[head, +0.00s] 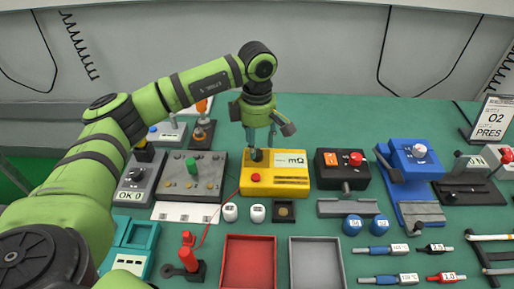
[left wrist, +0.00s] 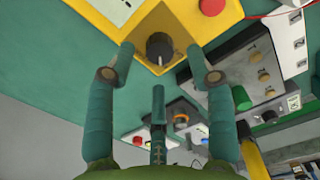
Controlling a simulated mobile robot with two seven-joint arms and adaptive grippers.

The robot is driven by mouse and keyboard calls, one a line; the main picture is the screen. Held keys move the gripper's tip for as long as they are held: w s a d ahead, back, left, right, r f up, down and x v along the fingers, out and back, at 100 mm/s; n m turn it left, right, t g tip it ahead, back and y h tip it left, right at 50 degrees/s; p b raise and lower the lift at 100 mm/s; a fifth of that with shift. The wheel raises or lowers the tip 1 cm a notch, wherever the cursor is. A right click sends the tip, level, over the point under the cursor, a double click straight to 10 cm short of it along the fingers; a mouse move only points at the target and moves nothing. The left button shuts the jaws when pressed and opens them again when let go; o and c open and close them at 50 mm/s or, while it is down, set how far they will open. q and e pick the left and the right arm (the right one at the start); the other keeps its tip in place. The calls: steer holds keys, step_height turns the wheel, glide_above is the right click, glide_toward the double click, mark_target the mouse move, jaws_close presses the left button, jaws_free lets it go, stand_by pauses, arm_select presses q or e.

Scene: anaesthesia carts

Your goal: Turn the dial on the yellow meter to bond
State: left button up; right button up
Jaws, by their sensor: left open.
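The yellow meter (head: 262,181) stands on the green bench at the middle of the head view, with a display marked mΩ and a red button (head: 256,178). Its black dial (left wrist: 160,48) shows in the left wrist view with a pale pointer mark; the dial's labels are not readable. My left gripper (head: 268,140) reaches down over the meter's back left part. In the left wrist view my left gripper (left wrist: 160,75) has its fingers spread, with the dial between and just beyond the tips, and nothing held. I cannot tell whether a finger touches the meter. My right gripper is not in view.
White cups (head: 230,212) and a red tray (head: 248,262) are in front. A red cable (head: 215,222) runs to the meter's left.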

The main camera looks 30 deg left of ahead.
mark_target(257, 152)
arm_select(q)
step_height(257, 152, up, 9)
stand_by(0.7)
